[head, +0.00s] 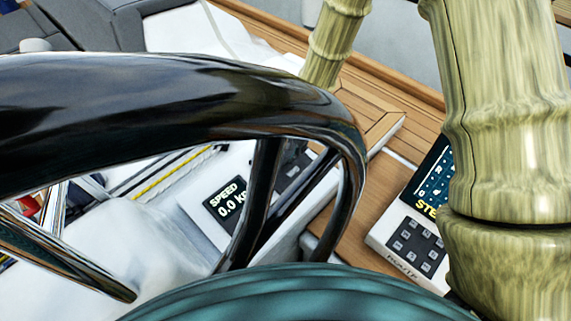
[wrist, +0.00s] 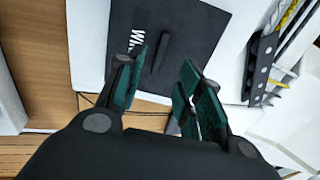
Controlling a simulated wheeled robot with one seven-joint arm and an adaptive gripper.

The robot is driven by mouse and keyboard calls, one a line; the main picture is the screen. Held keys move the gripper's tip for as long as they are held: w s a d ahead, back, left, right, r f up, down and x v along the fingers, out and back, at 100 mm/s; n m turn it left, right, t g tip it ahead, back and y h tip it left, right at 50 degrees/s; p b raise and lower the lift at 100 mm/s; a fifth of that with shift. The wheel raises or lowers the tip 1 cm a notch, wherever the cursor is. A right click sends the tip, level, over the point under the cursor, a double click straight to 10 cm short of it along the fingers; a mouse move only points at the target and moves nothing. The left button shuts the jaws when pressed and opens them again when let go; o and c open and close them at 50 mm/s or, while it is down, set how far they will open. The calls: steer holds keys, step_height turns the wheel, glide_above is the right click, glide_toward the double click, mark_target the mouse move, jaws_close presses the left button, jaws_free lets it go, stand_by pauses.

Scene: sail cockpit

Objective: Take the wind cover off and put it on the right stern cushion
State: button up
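The wind cover (wrist: 195,35) is a flat dark square with white letters starting "WIN", partly cut off from sight by a finger, and a thin raised tab (wrist: 161,53) in its middle. It sits on a white panel in the wrist view. My gripper (wrist: 162,82) is open and empty, its dark green finger pads on either side of the tab in the picture, with the cover beyond them. I cannot tell the exact gap. The head view does not show my gripper. Dark grey cushions (head: 95,18) show at its top left; I cannot tell whether one is the right stern cushion.
A large black steering wheel (head: 180,100) crosses the head view and hides much behind it. A speed display (head: 225,200) and a keypad display (head: 415,240) stand beyond it. Wooden trim (head: 365,205) runs alongside. Ropes (wrist: 290,25) and a dark bracket (wrist: 262,65) lie right of the cover.

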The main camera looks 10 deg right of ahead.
mark_target(286, 160)
steer(key=shift+b+x, duration=0.6)
steer(key=shift+x, duration=2.7)
steer(key=shift+s, duration=0.15)
jaws_close()
